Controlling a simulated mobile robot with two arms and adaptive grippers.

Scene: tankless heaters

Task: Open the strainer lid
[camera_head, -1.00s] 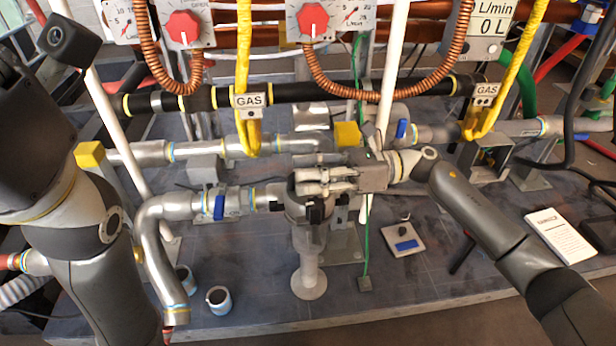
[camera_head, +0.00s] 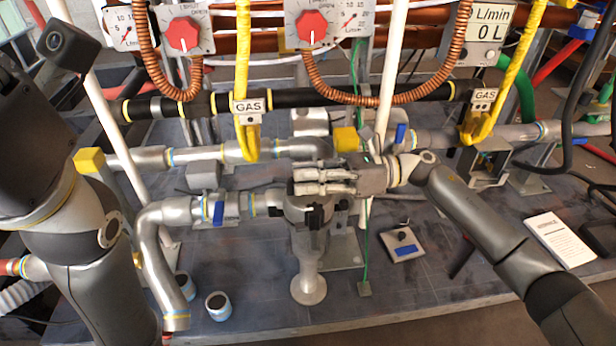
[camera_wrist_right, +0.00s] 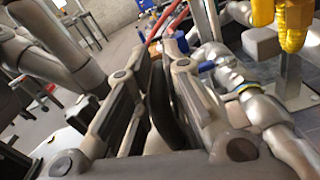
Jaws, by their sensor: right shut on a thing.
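The strainer (camera_head: 308,245) is a grey metal body at the middle of the pipework, standing above a round flange. My right gripper (camera_head: 305,182) reaches in from the right, just over the strainer's top, and is shut on the lid. In the right wrist view a dark disc, the strainer lid (camera_wrist_right: 164,105), is seen nearly edge-on between the two fingers of the right gripper (camera_wrist_right: 155,75). In the head view my fingers hide most of the lid, so I cannot tell its exact angle. My left arm shows at the left, but its gripper is out of view.
Pipes with blue-handled valves (camera_head: 218,212) flank the strainer. Yellow GAS hoses (camera_head: 243,80) and a white upright pipe (camera_head: 393,75) stand close behind. Two small cups (camera_head: 218,306) and a plate with a blue block (camera_head: 403,245) are on the dark platform, with bare space between.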

